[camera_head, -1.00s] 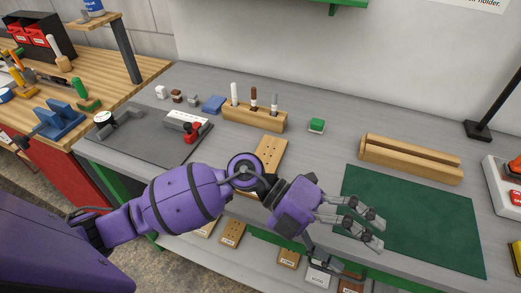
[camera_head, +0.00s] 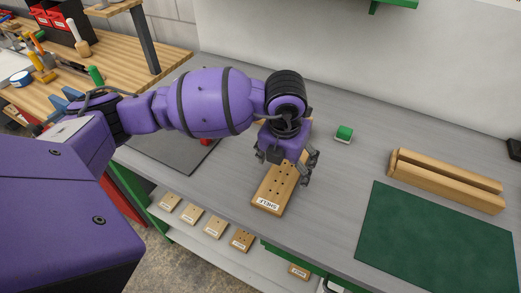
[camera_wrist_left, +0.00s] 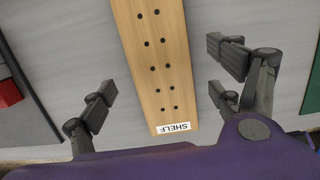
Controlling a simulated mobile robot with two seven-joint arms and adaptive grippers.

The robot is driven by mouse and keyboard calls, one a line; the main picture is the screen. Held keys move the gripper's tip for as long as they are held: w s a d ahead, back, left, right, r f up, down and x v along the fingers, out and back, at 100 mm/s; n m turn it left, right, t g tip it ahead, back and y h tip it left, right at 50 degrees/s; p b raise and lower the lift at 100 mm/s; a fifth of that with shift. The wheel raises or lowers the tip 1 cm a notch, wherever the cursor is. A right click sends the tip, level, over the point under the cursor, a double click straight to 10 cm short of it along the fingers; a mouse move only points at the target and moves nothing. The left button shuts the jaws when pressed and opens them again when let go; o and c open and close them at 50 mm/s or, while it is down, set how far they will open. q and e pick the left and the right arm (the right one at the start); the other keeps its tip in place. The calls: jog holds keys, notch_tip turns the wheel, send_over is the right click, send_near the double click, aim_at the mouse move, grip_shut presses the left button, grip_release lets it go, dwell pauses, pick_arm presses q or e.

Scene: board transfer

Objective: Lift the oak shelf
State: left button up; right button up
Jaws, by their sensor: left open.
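The oak shelf (camera_head: 271,193) is a light wooden board with rows of dark holes and a white SHELF label at its near end. It lies flat on the grey bench, its far part hidden behind my arm in the head view. My left gripper (camera_head: 289,172) is open above the board, pointing down. In the left wrist view the board (camera_wrist_left: 160,62) runs between the open fingers of the left gripper (camera_wrist_left: 165,100), with a gap on both sides. My right gripper is not in view.
A green mat (camera_head: 437,238) and a grooved wooden holder (camera_head: 445,181) lie to the right. A small green-topped block (camera_head: 344,133) stands behind. A dark grey mat (camera_head: 172,147) is at left. Small labelled boards (camera_head: 215,227) sit on a lower shelf below the bench's front edge.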

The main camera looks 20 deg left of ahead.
pick_arm(q)
jog(key=shift+w+f, duration=0.25)
jog(key=shift+f, duration=0.9)
jog(key=c, duration=1.3)
jog(key=shift+c, duration=0.5)
jog(key=shift+d+r, duration=0.1)
jog(key=shift+r, duration=0.1)
